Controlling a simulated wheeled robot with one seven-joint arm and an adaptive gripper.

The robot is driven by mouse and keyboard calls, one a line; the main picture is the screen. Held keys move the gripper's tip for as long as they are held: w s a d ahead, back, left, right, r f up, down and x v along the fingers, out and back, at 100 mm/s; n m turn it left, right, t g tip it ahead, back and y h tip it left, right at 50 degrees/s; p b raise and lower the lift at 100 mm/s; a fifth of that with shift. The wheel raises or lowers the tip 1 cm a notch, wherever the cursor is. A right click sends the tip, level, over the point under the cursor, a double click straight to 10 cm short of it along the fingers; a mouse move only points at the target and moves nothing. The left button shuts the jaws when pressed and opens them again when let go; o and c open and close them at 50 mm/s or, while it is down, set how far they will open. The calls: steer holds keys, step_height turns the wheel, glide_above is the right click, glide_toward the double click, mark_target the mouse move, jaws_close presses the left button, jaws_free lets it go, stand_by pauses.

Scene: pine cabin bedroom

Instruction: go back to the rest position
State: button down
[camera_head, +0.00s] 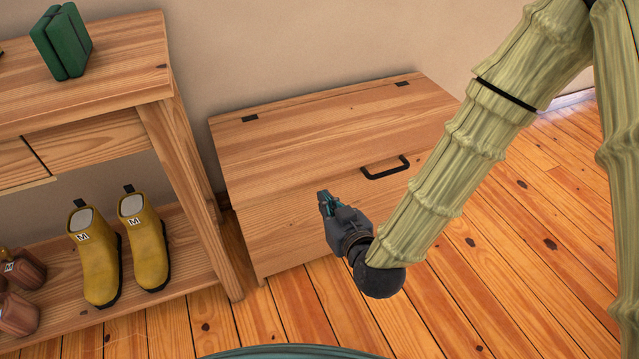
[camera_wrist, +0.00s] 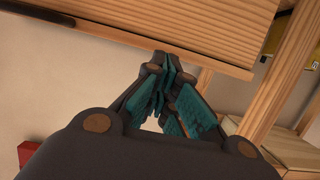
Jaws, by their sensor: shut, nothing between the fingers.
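My gripper (camera_head: 325,200) is in front of the wooden chest, at the end of my bamboo-like arm, near the chest's front left part. In the wrist view its teal-padded fingers (camera_wrist: 165,75) come together with nothing held between them. The tips show in front of a wooden board's edge in that view; I cannot tell whether they touch it.
The wooden chest (camera_head: 300,135) has its lid down and a black handle (camera_head: 385,168). A wooden shelf table (camera_head: 125,50) at the left holds a green object (camera_head: 62,42), yellow boots (camera_head: 95,255) and brown shoes (camera_head: 18,300). Plank floor (camera_head: 540,215) is clear at the right.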

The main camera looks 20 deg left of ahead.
steer(key=s+d+f+m+g+h+p, duration=0.1)
steer(key=s+d+f+m+g+h, duration=0.2)
steer(key=d+f, duration=0.7)
steer(key=s+d+f+m+g+h, duration=0.25)
steer(key=s+d+f, duration=0.25)
steer(key=d+f, duration=0.55)
steer(key=s+d+f+m+g+h, duration=0.25)
steer(key=s+d+f, duration=0.25)
steer(key=s+d, duration=0.35)
steer(key=s+d+f+m+g+h, duration=0.1)
steer(key=s+d+f+g+h, duration=0.15)
steer(key=s+d+f, duration=0.4)
step_height(320, 180, up, 40)
steer(key=s+d+p, duration=0.1)
steer(key=d+p, duration=0.2)
steer(key=p, duration=3.5)
steer(key=shift+s+y+p, duration=0.2)
steer(key=shift+y+p, duration=0.15)
steer(key=shift+p, duration=0.05)
